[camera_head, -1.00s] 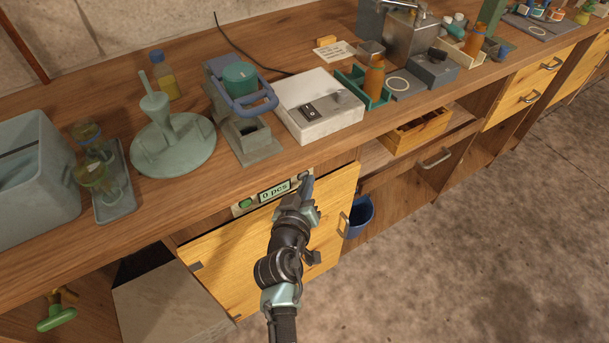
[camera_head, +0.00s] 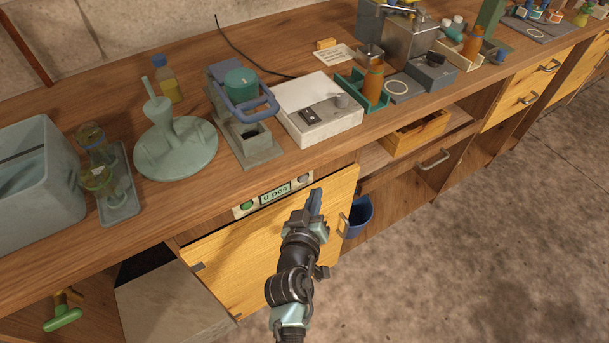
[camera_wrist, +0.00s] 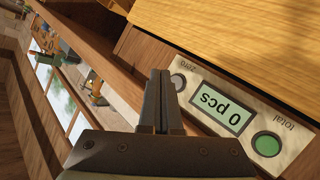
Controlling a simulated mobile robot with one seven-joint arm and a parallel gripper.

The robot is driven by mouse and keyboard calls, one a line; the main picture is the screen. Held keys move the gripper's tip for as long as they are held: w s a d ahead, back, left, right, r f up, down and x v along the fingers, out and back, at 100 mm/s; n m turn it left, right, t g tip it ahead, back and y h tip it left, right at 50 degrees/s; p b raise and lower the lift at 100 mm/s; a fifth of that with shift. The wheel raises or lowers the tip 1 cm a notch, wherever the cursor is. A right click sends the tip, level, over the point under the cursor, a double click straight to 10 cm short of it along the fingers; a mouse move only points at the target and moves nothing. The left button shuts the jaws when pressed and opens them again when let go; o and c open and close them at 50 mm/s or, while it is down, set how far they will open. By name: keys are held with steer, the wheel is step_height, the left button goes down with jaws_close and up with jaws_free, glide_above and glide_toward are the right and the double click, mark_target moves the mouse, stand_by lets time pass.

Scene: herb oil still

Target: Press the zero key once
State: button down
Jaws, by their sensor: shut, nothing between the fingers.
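The zero key is a small grey round button (camera_head: 305,180) at the right end of the panel under the bench edge. In the wrist view the grey zero key (camera_wrist: 178,82) shows beside its "zero" label, partly covered by a finger. The display (camera_head: 275,192) between the keys reads "0 pcs". The green total key (camera_head: 246,206) is at the panel's left end; it also shows in the wrist view (camera_wrist: 267,145). My gripper (camera_head: 315,194) is shut and empty, its tips just right of and below the zero key in the head view, seemingly apart from it.
A yellow wooden door (camera_head: 260,250) lies below the panel. A blue bucket (camera_head: 359,218) hangs right of it. Above, the bench top holds a white scale-like box (camera_head: 320,125), a green-lidded press (camera_head: 240,90) and a conical stand (camera_head: 176,150). The floor at right is clear.

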steer(key=shift+s+d+p, duration=0.4)
steer(key=shift+s+d, duration=0.1)
steer(key=shift+s, duration=0.2)
steer(key=shift+s+d+p, duration=0.35)
steer(key=shift+s+d, duration=0.1)
steer(key=shift+s, duration=0.25)
steer(key=w+d+r+m+t+p, duration=0.1)
steer(key=w+r+m+t+p, duration=0.15)
steer(key=r, duration=1.85)
steer(key=w+d+r+m+t+p, duration=0.15)
steer(key=r+t, duration=0.25)
steer(key=r, duration=1.6)
steer(key=s+a+r+t+p, duration=0.1)
steer(key=s+r, duration=0.4)
steer(key=r, duration=0.5)
steer(key=s+a+r+t+y+p, duration=0.1)
steer(key=s+r+t+p, duration=0.1)
steer(key=s+r, duration=0.4)
steer(key=s+a+r+t+p, duration=0.1)
steer(key=s+r+t, duration=0.2)
steer(key=r, duration=1.2)
steer(key=shift+s+y+p, duration=0.3)
steer(key=shift+s+y, duration=0.1)
steer(key=shift+s, duration=0.8)
steer(key=shift+t, duration=0.25)
